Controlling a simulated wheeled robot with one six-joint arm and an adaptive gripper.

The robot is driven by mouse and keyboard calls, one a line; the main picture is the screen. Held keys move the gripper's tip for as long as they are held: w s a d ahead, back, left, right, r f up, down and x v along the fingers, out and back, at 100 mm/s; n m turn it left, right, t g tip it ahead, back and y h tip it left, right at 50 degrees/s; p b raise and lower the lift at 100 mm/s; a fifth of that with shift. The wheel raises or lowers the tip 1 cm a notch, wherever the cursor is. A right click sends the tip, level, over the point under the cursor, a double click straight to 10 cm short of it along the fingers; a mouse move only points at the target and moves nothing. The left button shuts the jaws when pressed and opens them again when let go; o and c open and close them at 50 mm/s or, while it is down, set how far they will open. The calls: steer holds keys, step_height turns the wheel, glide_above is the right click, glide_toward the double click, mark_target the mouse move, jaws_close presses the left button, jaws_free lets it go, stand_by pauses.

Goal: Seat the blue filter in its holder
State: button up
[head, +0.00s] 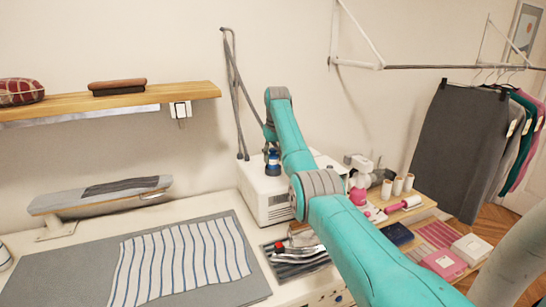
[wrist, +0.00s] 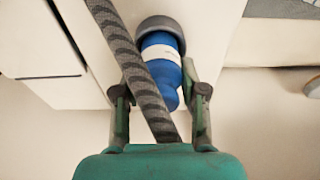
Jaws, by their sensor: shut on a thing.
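The blue filter (wrist: 160,58), with a white band, is between the fingers of my gripper (wrist: 161,85) in the wrist view. My gripper is shut on it. The filter's far end meets a dark grey round holder (wrist: 160,22); how deep it sits inside I cannot tell. In the head view the filter (head: 273,157) is upright, small and partly hidden below my gripper (head: 271,146), at the top of the white machine (head: 263,208).
A grey braided hose (wrist: 133,62) crosses close to the wrist camera, covering part of the filter's left side. It hangs by the wall (head: 235,85) in the head view. A tool tray (head: 285,268) and a striped cloth (head: 180,262) lie in front.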

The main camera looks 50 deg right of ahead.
mark_target(275, 157)
steer(key=shift+f, duration=0.55)
steer(key=o, duration=0.9)
steer(key=shift+r, duration=0.1)
steer(key=shift+s+a+r, duration=0.15)
steer(key=shift+s+r, duration=0.1)
steer(key=shift+r, duration=1.55)
steer(key=shift+s+a+r, duration=0.15)
steer(key=shift+s+r, duration=0.05)
steer(key=shift+r, duration=1.55)
steer(key=shift+s+a+r, duration=0.15)
steer(key=shift+s+r, duration=0.1)
steer(key=shift+r, duration=1.55)
steer(key=shift+s, duration=0.1)
